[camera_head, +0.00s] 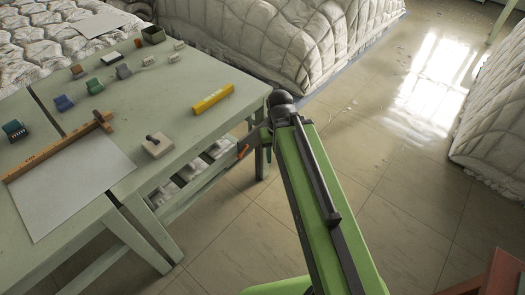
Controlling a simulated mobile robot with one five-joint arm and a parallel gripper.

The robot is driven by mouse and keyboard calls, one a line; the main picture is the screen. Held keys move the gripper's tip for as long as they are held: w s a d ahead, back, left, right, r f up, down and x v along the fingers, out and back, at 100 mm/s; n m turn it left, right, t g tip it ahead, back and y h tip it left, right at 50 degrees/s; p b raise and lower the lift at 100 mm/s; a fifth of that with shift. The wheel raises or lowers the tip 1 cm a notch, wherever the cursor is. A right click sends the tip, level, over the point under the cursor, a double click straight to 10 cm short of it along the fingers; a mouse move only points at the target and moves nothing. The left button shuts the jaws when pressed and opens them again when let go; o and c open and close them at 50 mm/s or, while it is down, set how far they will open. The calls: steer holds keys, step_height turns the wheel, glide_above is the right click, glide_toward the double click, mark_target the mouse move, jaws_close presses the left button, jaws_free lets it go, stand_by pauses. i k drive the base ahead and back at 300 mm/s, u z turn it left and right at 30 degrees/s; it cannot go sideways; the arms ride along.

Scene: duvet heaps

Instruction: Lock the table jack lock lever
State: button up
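A small orange lever-like piece (242,151) shows just below the right edge of the pale green table (190,122). It is small, and I cannot tell for sure that it is the jack's lock lever or which position it is in. No jack body is clearly visible. My green arm rises from the bottom of the view to a black joint beside the table's right corner. My gripper (252,143) seems to be the dark part left of that joint, close to the orange piece. Its fingers are too small and partly hidden to show whether they touch it.
On the table lie a yellow bar (213,98), a beige block with a dark knob (156,145), a wooden T-square (60,147), a white sheet (70,190) and several small coloured blocks. Quilted duvet heaps (290,40) stand behind and right.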

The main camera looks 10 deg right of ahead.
mark_target(240, 156)
steer(key=i, duration=0.85)
steer(key=u, duration=0.2)
steer(key=k, duration=0.6)
steer(key=u, duration=4)
steer(key=k, duration=0.5)
steer(key=z, duration=0.2)
